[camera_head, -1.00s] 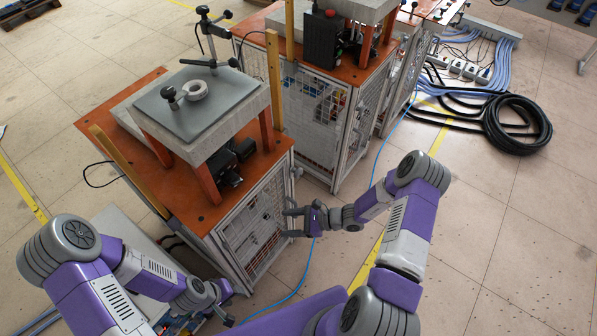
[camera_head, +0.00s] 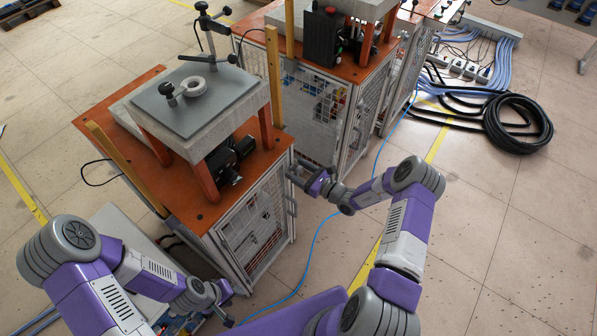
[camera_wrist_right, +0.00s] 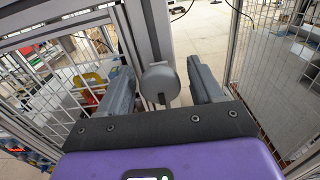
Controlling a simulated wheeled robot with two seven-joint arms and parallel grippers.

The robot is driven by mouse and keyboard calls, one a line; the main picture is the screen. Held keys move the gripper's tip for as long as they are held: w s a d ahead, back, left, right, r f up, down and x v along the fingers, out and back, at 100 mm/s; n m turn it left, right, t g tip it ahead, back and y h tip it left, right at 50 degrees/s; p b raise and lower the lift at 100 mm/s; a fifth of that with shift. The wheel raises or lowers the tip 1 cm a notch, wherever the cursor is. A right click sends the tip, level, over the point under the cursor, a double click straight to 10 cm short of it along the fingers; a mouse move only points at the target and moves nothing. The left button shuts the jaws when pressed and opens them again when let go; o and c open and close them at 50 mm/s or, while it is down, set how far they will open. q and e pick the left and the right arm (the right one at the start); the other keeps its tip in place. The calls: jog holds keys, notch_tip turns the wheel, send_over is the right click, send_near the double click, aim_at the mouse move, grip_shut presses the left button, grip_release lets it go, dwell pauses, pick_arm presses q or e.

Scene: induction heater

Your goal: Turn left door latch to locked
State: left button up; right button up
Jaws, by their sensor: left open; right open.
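The near cabinet's mesh door (camera_head: 258,228) stands below the orange top in the head view. My right gripper (camera_head: 297,172) is at the upper right corner of this cabinet's front, beside the door frame. In the right wrist view a round grey latch knob (camera_wrist_right: 158,82) with a small dark tab sits on the metal frame. My open right gripper (camera_wrist_right: 161,68) has one finger on each side of the knob, with gaps visible. In the head view the gripper hides the knob. My left gripper (camera_head: 222,306) is open, low beside the cabinet, partly hidden by its wrist.
A second cabinet (camera_head: 318,120) with mesh sides stands just behind, leaving a narrow gap. A blue cable (camera_head: 312,250) runs over the floor near my right arm. A coiled black hose (camera_head: 520,125) lies at the far right.

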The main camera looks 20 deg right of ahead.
jog(key=c, duration=0.9)
jog(key=shift+m, duration=0.3)
jog(key=m, duration=0.3)
jog(key=shift+m+p, duration=0.35)
jog(key=shift+m, duration=0.05)
jog(key=m, duration=0.4)
jog(key=shift+d+m, duration=0.1)
jog(key=shift+m, duration=0.2)
jog(key=m, duration=0.4)
jog(key=shift+w+f+p, duration=0.1)
jog(key=shift+f+p, duration=0.05)
jog(key=shift+p, duration=0.2)
jog(key=shift+f+m, duration=0.1)
jog(key=shift+m, duration=2.4)
